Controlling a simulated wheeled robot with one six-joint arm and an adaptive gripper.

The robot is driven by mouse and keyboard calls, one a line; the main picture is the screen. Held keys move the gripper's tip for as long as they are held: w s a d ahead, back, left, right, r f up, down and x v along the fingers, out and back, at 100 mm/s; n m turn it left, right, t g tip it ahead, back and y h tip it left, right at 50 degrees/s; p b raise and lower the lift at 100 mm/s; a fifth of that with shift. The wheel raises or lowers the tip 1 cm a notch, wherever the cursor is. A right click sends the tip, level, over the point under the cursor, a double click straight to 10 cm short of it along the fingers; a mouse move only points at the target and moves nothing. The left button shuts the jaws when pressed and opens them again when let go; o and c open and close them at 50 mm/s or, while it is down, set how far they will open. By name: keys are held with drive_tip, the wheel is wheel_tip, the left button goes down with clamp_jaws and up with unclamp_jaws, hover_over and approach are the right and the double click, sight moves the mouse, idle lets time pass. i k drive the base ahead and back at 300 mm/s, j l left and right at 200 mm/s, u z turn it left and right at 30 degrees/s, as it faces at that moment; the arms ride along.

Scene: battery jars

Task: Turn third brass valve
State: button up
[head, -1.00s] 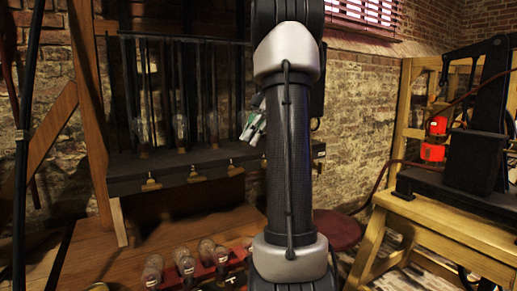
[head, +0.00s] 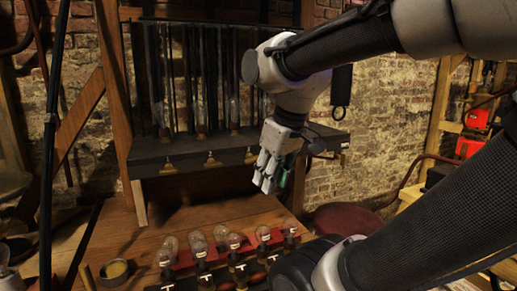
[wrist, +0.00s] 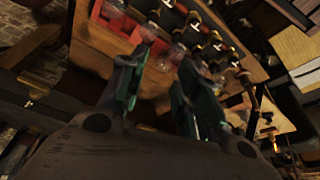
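Several small brass valves sit along the front of a dark shelf. In the head view I see the left one (head: 168,168), a middle one (head: 212,160) and one farther right (head: 250,156), close to my gripper. Anything on the shelf front behind my gripper is hidden. My gripper (head: 268,182) points downward in front of the shelf's right part, apart from the visible valves. In the wrist view its two green-padded fingers (wrist: 157,98) stand apart with nothing between them. A blurred brass piece (wrist: 40,80) shows at the left there; I cannot tell which it is.
The dark shelf (head: 150,152) holds upright glass jars with black rods. A small round dish (head: 116,270) stands at the front left. A brick wall is behind.

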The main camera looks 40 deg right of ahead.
sight(251, 159)
drive_tip(key=k+l+z, duration=0.15)
drive_tip(key=k+z, duration=0.2)
drive_tip(key=k, duration=0.3)
drive_tip(key=j+z, duration=0.15)
drive_tip(key=z, duration=0.3)
drive_tip(key=j+z, duration=0.2)
drive_tip(key=z, duration=0.2)
drive_tip(key=j+z, duration=0.15)
drive_tip(key=z, duration=0.3)
drive_tip(key=j+z, duration=0.2)
drive_tip(key=z, duration=0.2)
drive_tip(key=j, duration=0.3)
drive_tip(key=k+j, duration=0.1)
drive_tip(key=j, duration=0.2)
drive_tip(key=z, duration=0.05)
